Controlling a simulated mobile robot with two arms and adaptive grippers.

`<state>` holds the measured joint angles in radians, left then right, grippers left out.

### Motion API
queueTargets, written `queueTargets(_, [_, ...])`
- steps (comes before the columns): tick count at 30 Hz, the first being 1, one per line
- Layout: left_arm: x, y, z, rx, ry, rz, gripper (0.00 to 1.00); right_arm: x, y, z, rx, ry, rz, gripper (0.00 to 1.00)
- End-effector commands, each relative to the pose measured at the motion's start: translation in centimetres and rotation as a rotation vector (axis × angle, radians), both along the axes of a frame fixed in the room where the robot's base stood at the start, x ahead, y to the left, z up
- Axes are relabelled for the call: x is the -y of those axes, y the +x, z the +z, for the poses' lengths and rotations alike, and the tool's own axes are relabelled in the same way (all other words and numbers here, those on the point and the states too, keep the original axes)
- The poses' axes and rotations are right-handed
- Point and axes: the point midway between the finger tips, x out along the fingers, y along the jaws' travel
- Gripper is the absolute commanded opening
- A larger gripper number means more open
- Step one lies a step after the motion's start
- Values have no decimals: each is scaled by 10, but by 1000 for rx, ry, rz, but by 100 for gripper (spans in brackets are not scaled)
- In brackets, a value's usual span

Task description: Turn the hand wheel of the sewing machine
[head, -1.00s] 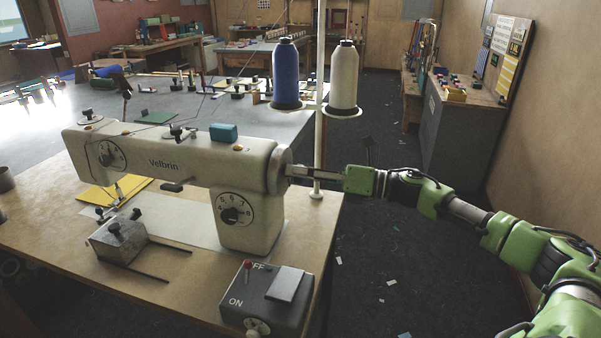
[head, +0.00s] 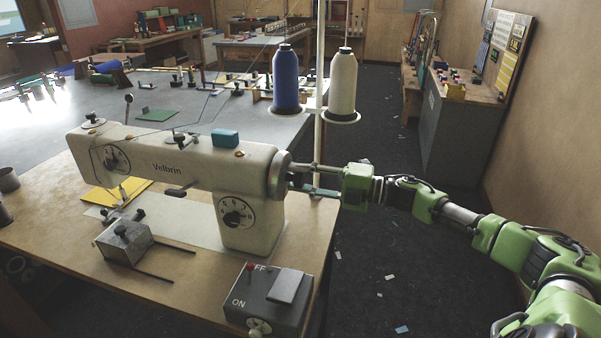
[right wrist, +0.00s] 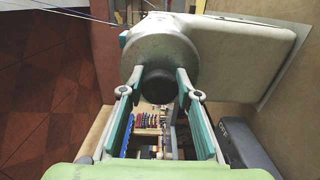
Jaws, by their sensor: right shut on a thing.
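The cream sewing machine (head: 180,160) marked "Velbrin" stands on the wooden table in the head view. Its grey round hand wheel (head: 277,176) is at the right end of the arm. My right gripper (head: 294,177) reaches in from the right, one finger above the other. The wheel's turn angle cannot be read. My left gripper is out of view.
Blue (head: 286,80) and white (head: 343,82) thread cones stand on a pole just behind my right gripper. A grey switch box (head: 265,297) sits at the table's front right. The floor right of the table is mostly clear, with small scraps.

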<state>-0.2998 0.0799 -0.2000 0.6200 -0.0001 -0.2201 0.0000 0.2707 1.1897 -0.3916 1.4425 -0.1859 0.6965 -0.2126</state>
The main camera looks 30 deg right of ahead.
Motion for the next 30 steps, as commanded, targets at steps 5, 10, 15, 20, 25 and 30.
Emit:
queueTargets(5, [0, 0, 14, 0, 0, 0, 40, 1, 1, 4, -107, 130, -2, 9])
queueTargets(10, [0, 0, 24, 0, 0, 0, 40, 1, 1, 3, -211, 252, -3, 9])
queueTargets(15, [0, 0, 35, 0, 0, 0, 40, 1, 1, 2, -317, 374, -3, 9])
queueTargets(20, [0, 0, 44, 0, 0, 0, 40, 0, 0, 1, -413, 488, -2, 9])
queueTargets(25, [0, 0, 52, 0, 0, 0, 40, 0, 0, 0, -506, 596, -3, 9])
queueTargets(30, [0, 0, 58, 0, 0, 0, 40, 0, 0, -1, -580, 683, -3, 9])
